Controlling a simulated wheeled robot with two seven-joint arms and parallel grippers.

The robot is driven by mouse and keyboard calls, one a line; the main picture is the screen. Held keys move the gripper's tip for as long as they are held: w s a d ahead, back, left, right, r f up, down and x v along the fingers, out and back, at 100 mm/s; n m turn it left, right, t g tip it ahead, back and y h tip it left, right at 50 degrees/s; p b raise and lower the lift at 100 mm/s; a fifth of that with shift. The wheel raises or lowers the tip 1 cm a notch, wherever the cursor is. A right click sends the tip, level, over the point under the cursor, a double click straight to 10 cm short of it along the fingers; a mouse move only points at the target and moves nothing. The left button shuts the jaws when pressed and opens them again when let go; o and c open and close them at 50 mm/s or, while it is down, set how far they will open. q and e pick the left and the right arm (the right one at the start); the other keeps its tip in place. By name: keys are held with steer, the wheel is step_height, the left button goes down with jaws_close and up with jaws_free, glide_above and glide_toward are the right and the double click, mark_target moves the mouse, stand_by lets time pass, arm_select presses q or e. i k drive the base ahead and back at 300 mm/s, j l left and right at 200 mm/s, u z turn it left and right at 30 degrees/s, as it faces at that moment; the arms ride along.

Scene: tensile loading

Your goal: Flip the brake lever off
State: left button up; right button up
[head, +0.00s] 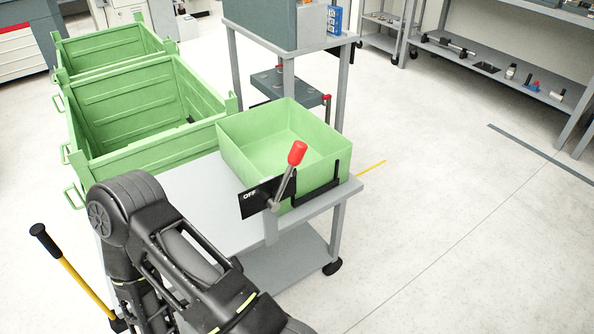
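The brake lever (285,183) has a red grip (298,153) on a grey metal shaft. It is mounted on a black plate (253,203) at the near edge of a grey cart. The white word OFF is on the left part of the plate. The lever points up and leans right, away from the word OFF. Nothing is touching it. One of my black arms (180,260) shows at the lower left, in front of the cart and left of the lever. Neither gripper is in view.
An empty green bin (330,158) sits on the cart (195,190) just behind the lever. Large green crates (150,150) stand behind at the left. A yellow handle with a black grip (72,275) is at the lower left. Open floor (450,220) lies to the right.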

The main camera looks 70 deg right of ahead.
mark_target(299, 148)
steer(key=z, duration=0.45)
steer(key=i+j+z, duration=0.1)
steer(key=z, duration=0.8)
steer(key=j+z, duration=0.1)
steer(key=z, duration=0.35)
steer(key=j+z, duration=0.1)
steer(key=z, duration=0.35)
steer(key=j+z, duration=0.1)
steer(key=z, duration=0.35)
steer(key=i, duration=0.55)
steer(key=k+j+z, duration=0.2)
steer(key=k, duration=0.15)
